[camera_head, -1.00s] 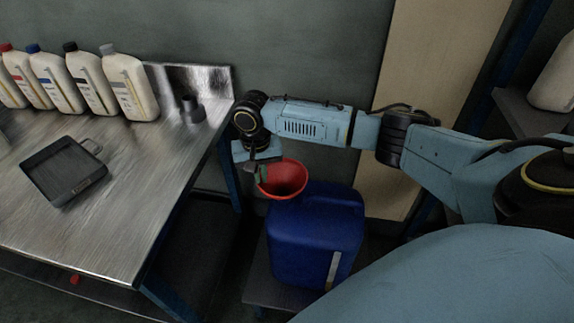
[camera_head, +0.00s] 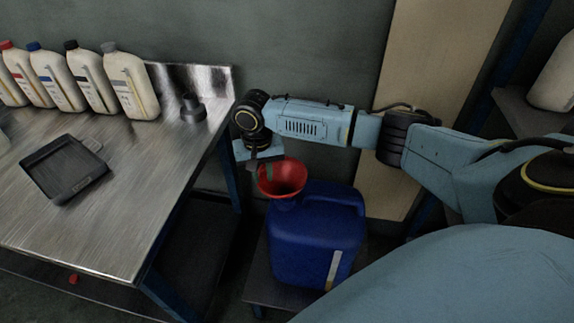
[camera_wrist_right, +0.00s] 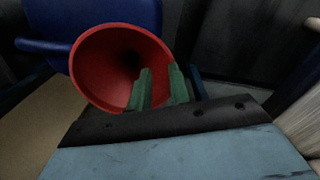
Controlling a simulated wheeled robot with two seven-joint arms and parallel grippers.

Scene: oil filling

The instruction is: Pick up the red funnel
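The red funnel (camera_head: 284,178) sits with its wide mouth up and its spout at the top of a blue jug (camera_head: 310,245), near the table's right edge. My right gripper (camera_head: 266,170) reaches down at the funnel's left side. The exact contact and the spout's tip are hidden. My left gripper is not in view.
A metal table (camera_head: 120,215) fills the left, with a dark tray (camera_head: 64,168), a dark round fitting (camera_head: 193,108) and several pale bottles (camera_head: 130,85). The jug stands on a low dark platform (camera_head: 256,290). A wooden panel (camera_head: 425,60) stands behind my right arm.

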